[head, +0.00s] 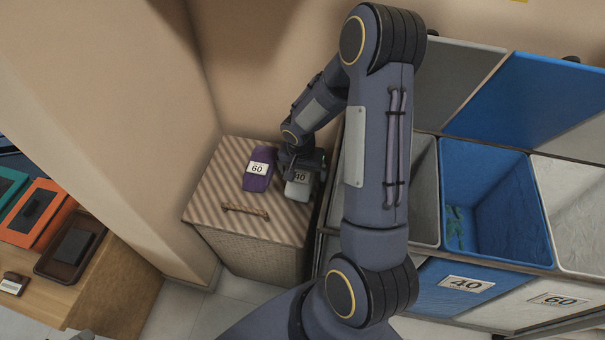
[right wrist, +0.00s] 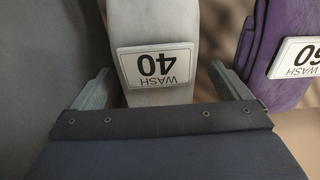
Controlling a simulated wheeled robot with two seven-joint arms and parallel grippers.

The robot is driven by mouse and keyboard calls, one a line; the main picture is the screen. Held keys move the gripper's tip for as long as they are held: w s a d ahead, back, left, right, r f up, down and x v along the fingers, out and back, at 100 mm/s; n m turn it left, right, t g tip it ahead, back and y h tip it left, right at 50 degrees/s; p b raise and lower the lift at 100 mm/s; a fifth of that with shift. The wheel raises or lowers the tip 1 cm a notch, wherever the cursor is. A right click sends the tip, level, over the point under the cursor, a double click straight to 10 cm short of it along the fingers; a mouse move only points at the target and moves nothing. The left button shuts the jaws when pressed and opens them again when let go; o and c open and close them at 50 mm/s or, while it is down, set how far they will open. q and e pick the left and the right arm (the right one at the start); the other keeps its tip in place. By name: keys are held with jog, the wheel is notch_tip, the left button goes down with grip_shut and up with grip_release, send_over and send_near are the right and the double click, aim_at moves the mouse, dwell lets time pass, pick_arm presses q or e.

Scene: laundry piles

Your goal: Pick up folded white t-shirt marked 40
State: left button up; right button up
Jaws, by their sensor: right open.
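The folded white t-shirt marked 40 (head: 297,190) lies on the lid of a striped wicker hamper (head: 222,192), partly hidden under my right gripper (head: 302,163). In the right wrist view the shirt (right wrist: 152,25) looks pale grey-white, with a "WASH 40" label facing the camera. My right gripper (right wrist: 168,90) is open, with one finger on either side of the shirt's near end. I cannot tell whether the fingers touch the cloth. My left gripper is not in view.
A folded purple garment marked 60 (head: 258,172) lies close beside the shirt; it also shows in the right wrist view (right wrist: 285,45). Laundry bins, including a blue one marked 40 (head: 490,205), stand at the right. A wooden table (head: 122,285) with trays is at the left.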

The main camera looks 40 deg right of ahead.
jog(key=c, duration=1.2)
jog(key=shift+o, duration=0.2)
jog(key=shift+r, duration=0.1)
